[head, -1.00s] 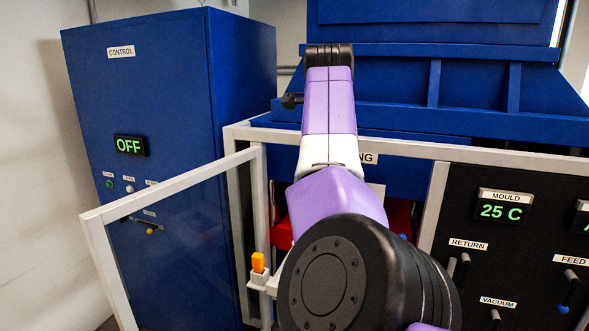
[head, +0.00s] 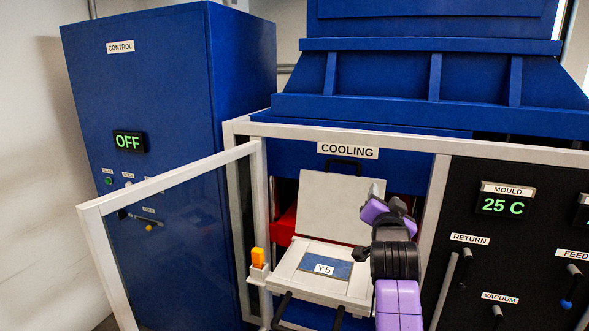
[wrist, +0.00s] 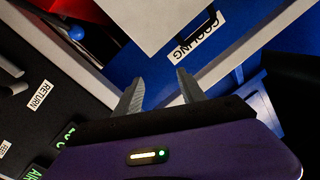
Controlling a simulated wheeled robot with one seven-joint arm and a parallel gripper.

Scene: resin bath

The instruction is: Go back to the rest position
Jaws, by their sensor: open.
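My gripper (head: 376,190) is in front of the cooling opening, right of a raised white lid (head: 333,207). In the wrist view the two grey fingers of my gripper (wrist: 159,77) stand apart with nothing between them.
A white box with a blue panel marked Y5 (head: 324,269) sits below the lid. An open clear door (head: 175,240) with a white frame stands at left, before the blue control cabinet (head: 140,75) reading OFF. A black panel (head: 510,225) with levers and 25 C display is at right.

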